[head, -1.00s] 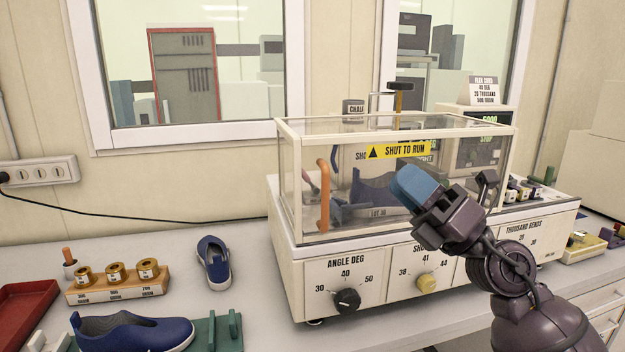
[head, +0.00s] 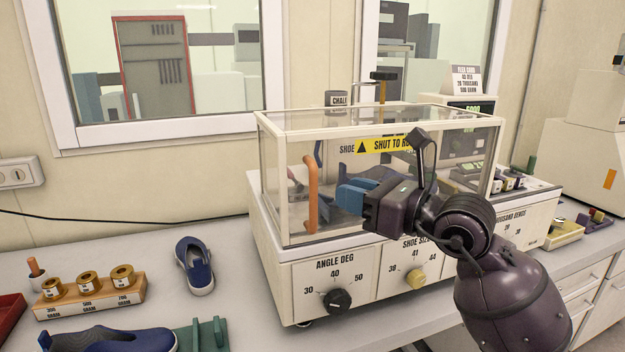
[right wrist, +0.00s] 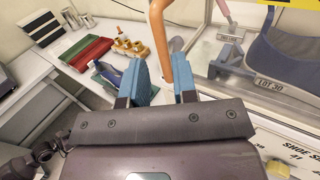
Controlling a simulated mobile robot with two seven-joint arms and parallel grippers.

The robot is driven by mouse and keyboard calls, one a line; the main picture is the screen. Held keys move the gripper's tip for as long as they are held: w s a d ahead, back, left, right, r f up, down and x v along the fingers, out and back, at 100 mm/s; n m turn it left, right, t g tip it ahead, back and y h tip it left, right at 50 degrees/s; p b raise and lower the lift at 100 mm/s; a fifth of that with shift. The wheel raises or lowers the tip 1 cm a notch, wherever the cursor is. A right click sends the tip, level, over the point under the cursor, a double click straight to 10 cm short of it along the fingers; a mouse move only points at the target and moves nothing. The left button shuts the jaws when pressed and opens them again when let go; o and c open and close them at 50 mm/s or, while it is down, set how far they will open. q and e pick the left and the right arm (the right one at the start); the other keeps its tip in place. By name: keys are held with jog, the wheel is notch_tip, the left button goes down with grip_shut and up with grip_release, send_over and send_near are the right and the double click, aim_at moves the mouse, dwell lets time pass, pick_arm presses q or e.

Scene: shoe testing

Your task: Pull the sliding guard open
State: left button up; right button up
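The sliding guard (head: 284,180) is a clear, pale-framed cover on the flex-testing machine, marked "SHUT TO RUN". It stands shut over the test space. Its upright orange handle (head: 311,195) is at the front left corner; it also shows in the right wrist view (right wrist: 159,36). My right gripper (head: 346,197) is just right of the handle in the head view, with its blue fingers pointing left. In the wrist view its fingers (right wrist: 161,75) are apart, with the handle's lower end close to the right finger. Contact cannot be told.
The machine's front has an angle knob (head: 338,300) and a yellow shoe size knob (head: 415,277). A blue shoe (head: 194,266) and a wooden weight rack (head: 90,293) stand on the table at left. A dark shoe (right wrist: 285,58) is inside the guard.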

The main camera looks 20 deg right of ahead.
jog(key=p, duration=0.1)
send_over(313, 224)
jog(key=shift+w+d, duration=0.1)
jog(key=shift+w, duration=0.35)
grip_shut()
